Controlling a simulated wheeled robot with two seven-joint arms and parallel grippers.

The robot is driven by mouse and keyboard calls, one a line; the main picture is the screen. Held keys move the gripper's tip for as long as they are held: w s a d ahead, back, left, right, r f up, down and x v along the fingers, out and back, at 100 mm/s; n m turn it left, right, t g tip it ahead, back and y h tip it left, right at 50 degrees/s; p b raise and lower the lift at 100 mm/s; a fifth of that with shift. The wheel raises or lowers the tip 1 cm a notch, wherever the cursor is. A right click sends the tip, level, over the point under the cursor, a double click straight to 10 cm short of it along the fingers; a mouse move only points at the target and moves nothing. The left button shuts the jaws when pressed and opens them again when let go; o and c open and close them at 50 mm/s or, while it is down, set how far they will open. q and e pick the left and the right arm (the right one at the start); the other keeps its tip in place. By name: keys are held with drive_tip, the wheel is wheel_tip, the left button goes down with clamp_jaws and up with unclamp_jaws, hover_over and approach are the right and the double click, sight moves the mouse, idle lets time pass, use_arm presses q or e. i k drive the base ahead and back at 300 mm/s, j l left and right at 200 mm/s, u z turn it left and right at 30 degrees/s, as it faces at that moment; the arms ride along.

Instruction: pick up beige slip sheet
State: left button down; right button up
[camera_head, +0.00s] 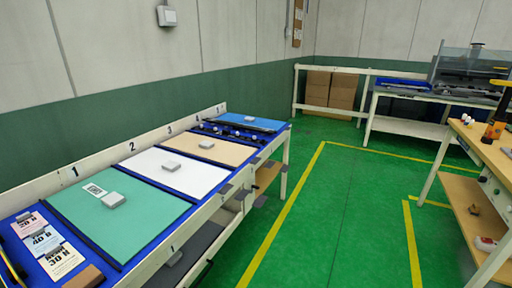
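The beige slip sheet (226,153) lies flat on the blue-topped bench along the left wall, under the number 3. A small light grey block (206,144) rests on it. It lies between a white sheet (188,180) on the near side and a blue sheet (230,121) on the far side. A teal sheet (130,220) lies nearest, with a grey block (112,200) and a printed label on it. Neither of my grippers is in view.
Labelled cards (44,241) and a brown block (84,278) lie at the bench's near end. A wooden-topped workbench (484,142) stands at the right. Cardboard boxes (330,90) stand at the back. The green floor between is clear, with yellow lines.

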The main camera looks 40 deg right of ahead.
sight(224, 153)
drive_tip(key=z, duration=0.95)
drive_tip(key=i+l, duration=0.25)
drive_tip(key=i+l+u, duration=0.1)
drive_tip(key=l, duration=0.35)
drive_tip(key=i+l+u, duration=0.1)
drive_tip(key=i+l, duration=0.25)
